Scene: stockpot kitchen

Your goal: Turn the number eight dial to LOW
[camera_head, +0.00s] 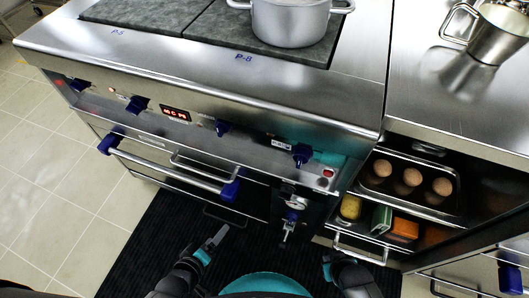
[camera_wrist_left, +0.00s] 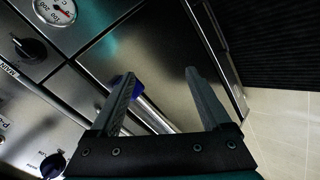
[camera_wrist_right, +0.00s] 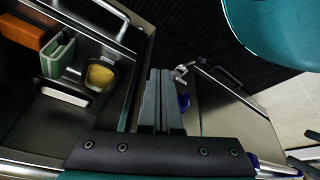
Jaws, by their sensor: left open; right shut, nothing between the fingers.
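My left gripper (camera_head: 218,238) is open and empty, below and in front of the panel, apart from the dials. The left wrist view shows a dark dial (camera_wrist_left: 52,165) by a partly cut-off label. My right gripper (camera_head: 327,262) is shut and empty, low at right.
A steel pot (camera_head: 290,20) stands on the cooktop. A long oven handle (camera_head: 170,167) juts out below the dials. An open shelf (camera_head: 385,215) at right holds several items. A gauge (camera_wrist_left: 55,10) shows in the left wrist view. The dark floor mat is clear.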

